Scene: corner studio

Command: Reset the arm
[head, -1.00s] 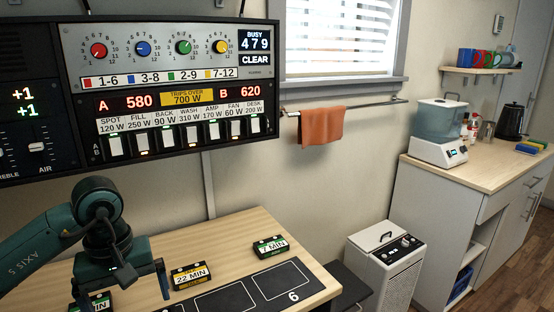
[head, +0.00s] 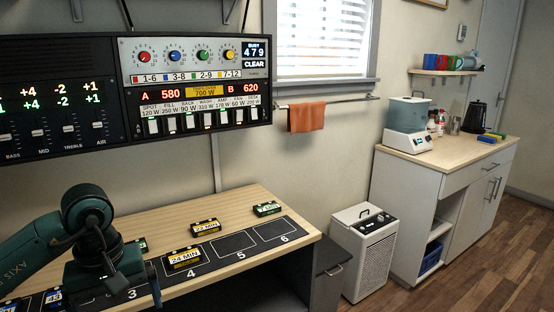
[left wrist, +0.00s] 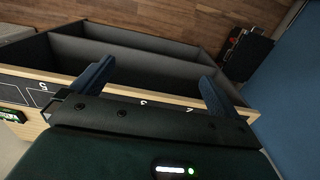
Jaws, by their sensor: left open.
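My left gripper (head: 112,290) hangs over the front strip of the wooden bench (head: 195,207) at the lower left of the head view. In the left wrist view the left gripper (left wrist: 155,85) shows two blue fingers spread wide with nothing between them. Beyond the fingers are the bench edge and the dark open compartments (left wrist: 130,58) below it. The arm comes in from the left, bent at a rounded dark green joint, and partly hides slot 3 and a green-edged block behind it. My right gripper is not in view.
The 24 MIN block (head: 184,258) lies at slot 4, right of the gripper. Another yellow block (head: 206,227) and the green 7 MIN block (head: 267,209) lie behind. Slots 5 and 6 are bare. A control panel (head: 197,85) hangs above. A white appliance (head: 363,250) stands right of the bench.

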